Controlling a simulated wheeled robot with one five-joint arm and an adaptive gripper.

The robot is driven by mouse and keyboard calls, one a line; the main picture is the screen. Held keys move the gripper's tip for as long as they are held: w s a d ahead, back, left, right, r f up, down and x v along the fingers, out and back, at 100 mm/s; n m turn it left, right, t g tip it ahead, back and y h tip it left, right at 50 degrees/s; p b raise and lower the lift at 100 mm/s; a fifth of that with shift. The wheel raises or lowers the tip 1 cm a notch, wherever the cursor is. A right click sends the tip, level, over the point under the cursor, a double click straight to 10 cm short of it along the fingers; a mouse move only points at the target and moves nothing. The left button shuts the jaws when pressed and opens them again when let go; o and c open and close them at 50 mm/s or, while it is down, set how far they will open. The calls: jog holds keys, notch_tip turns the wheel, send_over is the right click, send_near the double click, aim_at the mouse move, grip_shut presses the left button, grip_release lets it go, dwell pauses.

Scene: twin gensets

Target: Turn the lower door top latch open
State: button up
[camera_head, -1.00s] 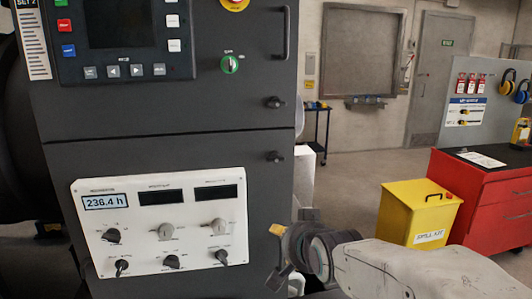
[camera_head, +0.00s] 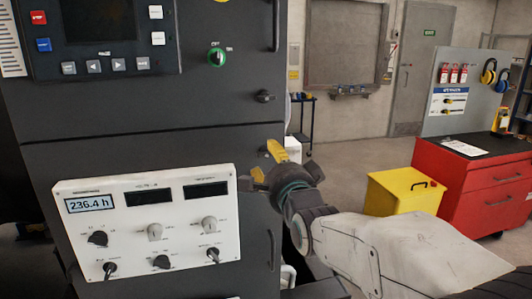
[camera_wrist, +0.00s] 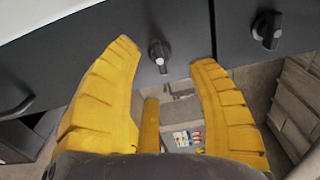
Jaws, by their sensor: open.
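The lower door top latch (camera_wrist: 160,52) is a small black knob with a pale mark on its dark door. In the wrist view it lies between the tips of my two yellow fingers, with a gap on each side. My gripper (camera_wrist: 165,54) is open and empty. In the head view my gripper (camera_head: 267,163) is at the right edge of the dark cabinet, just below the door seam, and hides this latch. I cannot tell how far the fingertips are from the door face.
The upper door latch (camera_head: 264,96) is above the seam, and it also shows in the wrist view (camera_wrist: 267,28). A white control panel (camera_head: 225,245) is left of my gripper. The lower door handle (camera_head: 272,235) is below. A yellow spill box (camera_head: 385,192) and red cabinet (camera_head: 450,180) stand right.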

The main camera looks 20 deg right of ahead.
aim_at(267, 155)
jog(key=shift+w+p, duration=0.7)
jog(key=shift+w, duration=1.85)
jog(key=shift+o, duration=0.2)
jog(key=shift+r, duration=0.1)
grip_shut()
